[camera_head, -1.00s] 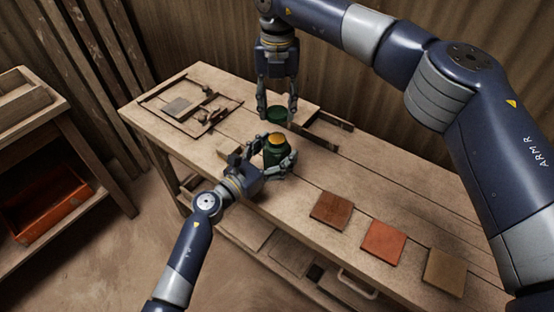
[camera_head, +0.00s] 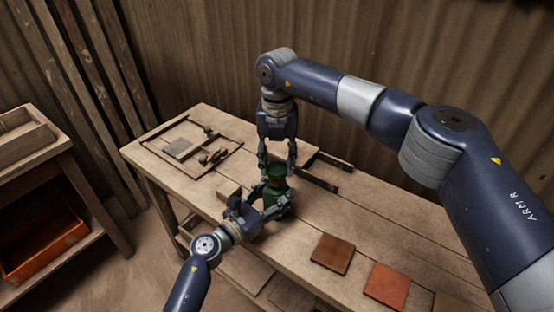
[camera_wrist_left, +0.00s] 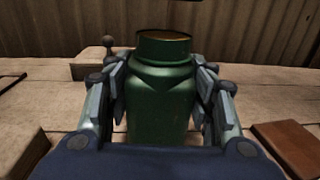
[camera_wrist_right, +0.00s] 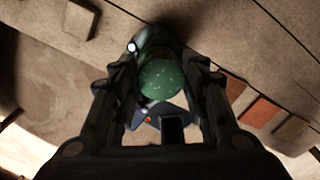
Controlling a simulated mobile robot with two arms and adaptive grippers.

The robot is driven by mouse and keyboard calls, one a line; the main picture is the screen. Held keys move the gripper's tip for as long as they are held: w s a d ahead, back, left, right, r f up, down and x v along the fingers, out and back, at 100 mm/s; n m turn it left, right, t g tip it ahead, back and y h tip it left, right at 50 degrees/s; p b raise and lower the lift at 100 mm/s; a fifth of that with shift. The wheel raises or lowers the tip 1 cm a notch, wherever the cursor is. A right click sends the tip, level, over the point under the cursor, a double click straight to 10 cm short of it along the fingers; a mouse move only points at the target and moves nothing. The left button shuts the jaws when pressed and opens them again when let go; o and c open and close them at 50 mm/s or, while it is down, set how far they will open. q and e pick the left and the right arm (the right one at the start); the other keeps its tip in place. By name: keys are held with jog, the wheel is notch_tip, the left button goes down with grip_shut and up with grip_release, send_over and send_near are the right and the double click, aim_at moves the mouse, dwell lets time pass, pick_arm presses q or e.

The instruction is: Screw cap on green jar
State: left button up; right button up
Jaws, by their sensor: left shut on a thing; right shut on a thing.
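The green jar (camera_head: 276,190) stands upright near the front edge of the workbench, and my left gripper (camera_head: 275,199) is shut around its body. In the left wrist view the jar (camera_wrist_left: 160,95) sits between both fingers, its neck uncovered with an amber tone inside the rim. My right gripper (camera_head: 277,167) points down from above, shut on the green cap (camera_head: 275,171). The right wrist view shows the round cap (camera_wrist_right: 162,80) between the fingers, over the jar.
A small wooden block (camera_head: 228,190) lies left of the jar. A frame with a grey tile (camera_head: 178,147) lies at the bench's far left. A brown tile (camera_head: 332,253) and an orange tile (camera_head: 386,285) lie to the right, with bare bench between.

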aim_at(277, 197)
jog(key=shift+f, duration=0.3)
jog(key=shift+f, duration=0.9)
jog(key=shift+f, duration=0.55)
jog(key=m, duration=0.6)
jog(key=shift+d, duration=0.1)
jog(key=m, duration=0.5)
jog(key=shift+s+m, duration=0.15)
jog(key=shift+m, duration=0.15)
jog(key=m, duration=0.5)
jog(key=shift+s+d, duration=0.1)
jog(key=m, duration=0.6)
jog(key=shift+s, duration=0.1)
